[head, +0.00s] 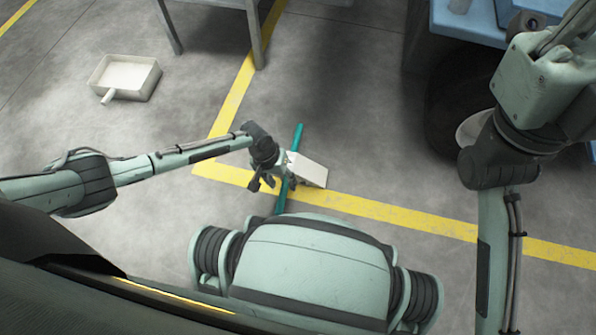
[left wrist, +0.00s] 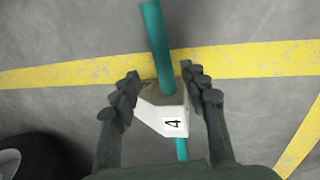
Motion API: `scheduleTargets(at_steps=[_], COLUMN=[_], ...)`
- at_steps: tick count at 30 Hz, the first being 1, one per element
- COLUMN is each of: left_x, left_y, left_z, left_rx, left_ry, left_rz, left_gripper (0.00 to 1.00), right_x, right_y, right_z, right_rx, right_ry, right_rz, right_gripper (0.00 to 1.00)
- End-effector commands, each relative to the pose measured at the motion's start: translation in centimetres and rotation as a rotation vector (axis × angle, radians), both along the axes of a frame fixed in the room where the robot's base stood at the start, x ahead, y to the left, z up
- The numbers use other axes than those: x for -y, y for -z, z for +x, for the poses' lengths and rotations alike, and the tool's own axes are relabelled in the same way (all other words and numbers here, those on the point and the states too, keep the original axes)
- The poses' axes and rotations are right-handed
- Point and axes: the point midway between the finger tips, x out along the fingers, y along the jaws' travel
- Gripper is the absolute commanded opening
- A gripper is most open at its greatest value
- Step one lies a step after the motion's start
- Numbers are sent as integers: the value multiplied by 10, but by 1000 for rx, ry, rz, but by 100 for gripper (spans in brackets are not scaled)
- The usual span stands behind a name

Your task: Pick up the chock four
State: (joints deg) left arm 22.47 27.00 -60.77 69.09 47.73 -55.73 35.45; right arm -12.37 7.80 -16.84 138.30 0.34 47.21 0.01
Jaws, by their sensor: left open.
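Chock four is a pale wedge (head: 308,170) on the floor by the yellow line, with a teal bar (head: 298,138) running along it. In the left wrist view, the chock (left wrist: 158,112) shows a white label with a black "4", and the teal bar (left wrist: 157,45) extends beyond both its ends. My left gripper (head: 273,184) is at the chock's left side in the head view. In the left wrist view, the open fingers (left wrist: 163,78) lie on either side of the chock. Contact cannot be told. My right gripper is not in view.
A pale tray with a handle (head: 125,76) lies on the floor at upper left. A grey metal table leg (head: 255,35) stands at top.

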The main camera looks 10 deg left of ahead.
Motion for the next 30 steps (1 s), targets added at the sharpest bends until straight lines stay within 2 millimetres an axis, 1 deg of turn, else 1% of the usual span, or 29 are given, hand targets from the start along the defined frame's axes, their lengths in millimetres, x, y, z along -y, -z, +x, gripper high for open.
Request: scheduleTargets(at_steps=[1, 6, 10, 13, 20, 23, 30], left_x=[1, 2, 5, 6, 7, 7, 7], left_y=[9, 35, 51, 57, 56, 56, 56], left_z=[0, 1, 1, 1, 1, 1, 1], left_rx=[1, 2, 2, 3, 4, 4, 4], left_ry=[0, 2, 2, 1, 2, 2, 2], left_rz=[0, 1, -1, -1, -2, -2, -2], left_gripper=[44, 44, 44, 44, 44, 35, 5], right_x=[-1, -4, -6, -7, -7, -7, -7], right_y=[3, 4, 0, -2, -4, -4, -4], right_z=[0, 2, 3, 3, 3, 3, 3], right_rx=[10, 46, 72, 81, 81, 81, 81], right_ry=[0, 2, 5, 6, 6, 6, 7], right_rz=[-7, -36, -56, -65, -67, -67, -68], right_gripper=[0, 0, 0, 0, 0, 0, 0])
